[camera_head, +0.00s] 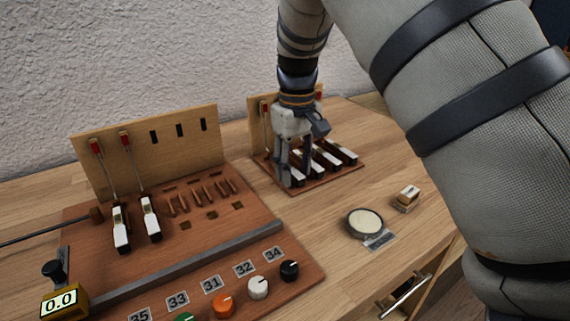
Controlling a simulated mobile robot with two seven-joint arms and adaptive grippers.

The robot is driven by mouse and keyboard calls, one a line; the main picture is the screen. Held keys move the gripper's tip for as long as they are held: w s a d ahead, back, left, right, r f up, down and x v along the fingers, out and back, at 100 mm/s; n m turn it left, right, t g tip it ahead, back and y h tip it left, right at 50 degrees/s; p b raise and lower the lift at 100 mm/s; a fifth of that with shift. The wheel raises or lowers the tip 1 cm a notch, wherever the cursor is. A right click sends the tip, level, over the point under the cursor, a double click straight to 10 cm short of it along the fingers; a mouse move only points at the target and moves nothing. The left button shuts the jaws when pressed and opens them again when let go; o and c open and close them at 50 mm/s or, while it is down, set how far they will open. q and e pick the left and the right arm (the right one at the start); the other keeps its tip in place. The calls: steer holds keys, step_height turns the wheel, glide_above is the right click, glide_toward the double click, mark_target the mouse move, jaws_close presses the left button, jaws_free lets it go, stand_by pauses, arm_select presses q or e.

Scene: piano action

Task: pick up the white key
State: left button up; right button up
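Several keys with white fronts and dark tops (331,161) lie side by side on a small wooden rack (357,168) at the back right. My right gripper (290,175) points down over the left end of this rack, its fingertips low among the leftmost keys. Its fingers cover part of the leftmost key, and I cannot tell whether they grip it. Two more white-fronted keys, one on the left (122,240) and one beside it (152,228), stand on the large wooden board. My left gripper is not in view.
The large board (250,255) holds hammers, slots, a grey rail, numbered labels and coloured knobs. A round pale dish (365,222) and a small block (407,196) sit at right on the table. A yellow display (60,303) reads 0.0. My arm fills the right side.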

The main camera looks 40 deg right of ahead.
jaws_close()
steer(key=shift+r, duration=0.1)
